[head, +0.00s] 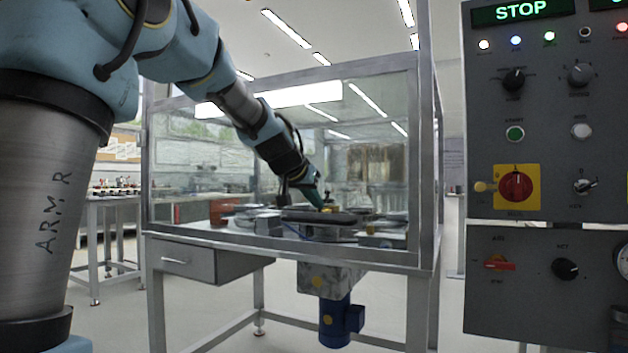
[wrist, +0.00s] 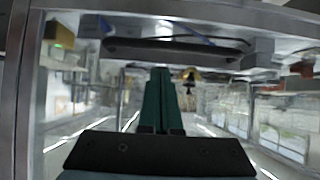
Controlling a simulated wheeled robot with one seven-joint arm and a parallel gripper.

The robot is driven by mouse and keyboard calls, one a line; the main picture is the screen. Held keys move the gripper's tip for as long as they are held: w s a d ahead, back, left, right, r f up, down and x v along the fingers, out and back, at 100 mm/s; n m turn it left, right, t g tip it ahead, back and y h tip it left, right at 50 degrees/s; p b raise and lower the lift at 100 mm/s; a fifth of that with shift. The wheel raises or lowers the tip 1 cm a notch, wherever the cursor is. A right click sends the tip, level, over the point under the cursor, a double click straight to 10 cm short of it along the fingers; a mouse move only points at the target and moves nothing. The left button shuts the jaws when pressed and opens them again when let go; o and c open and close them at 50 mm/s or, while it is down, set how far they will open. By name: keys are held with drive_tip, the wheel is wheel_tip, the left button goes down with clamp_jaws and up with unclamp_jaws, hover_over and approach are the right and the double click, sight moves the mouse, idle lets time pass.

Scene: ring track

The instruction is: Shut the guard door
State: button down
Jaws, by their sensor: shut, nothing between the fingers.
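The guard door (head: 411,160) is a clear panel in a grey metal frame on the front of a table-mounted enclosure. In the head view it spans the front between two posts; whether it sits fully against the right post I cannot tell. My gripper (head: 319,202) has dark green fingers and reaches across the panel's middle, low down. In the wrist view my gripper (wrist: 162,75) is shut and empty, pointing at the clear panel, with grey frame bars (wrist: 17,90) along the left and top. Whether the fingertips touch the panel I cannot tell.
A dark long part (head: 320,216) and small machine parts lie on the enclosure's table (head: 200,236). A control panel (head: 545,110) with a STOP sign stands at the right. A blue motor (head: 335,322) hangs below the table. Another bench (head: 105,200) stands at the back left.

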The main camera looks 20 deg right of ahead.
drive_tip(key=r+v, duration=0.1)
drive_tip(key=v, duration=1)
drive_tip(key=a+f+n+g+y, duration=0.1)
drive_tip(key=a+f+n+y, duration=0.1)
drive_tip(key=a+f, duration=0.55)
drive_tip(key=a+f+n+g+y, duration=0.15)
drive_tip(key=a+f, duration=0.35)
drive_tip(key=f, duration=0.6)
drive_tip(key=s+a+f+n+g+y, duration=0.2)
drive_tip(key=s+a+f, duration=0.5)
drive_tip(key=f, duration=0.2)
drive_tip(key=s+a+f+n+g+y, duration=0.1)
drive_tip(key=s+a+f+n+y, duration=0.15)
drive_tip(key=s+a+f, duration=0.5)
wheel_tip(320, 180, up, 28)
drive_tip(key=a+p, duration=0.1)
drive_tip(key=p, duration=2.8)
drive_tip(key=shift+f, duration=0.25)
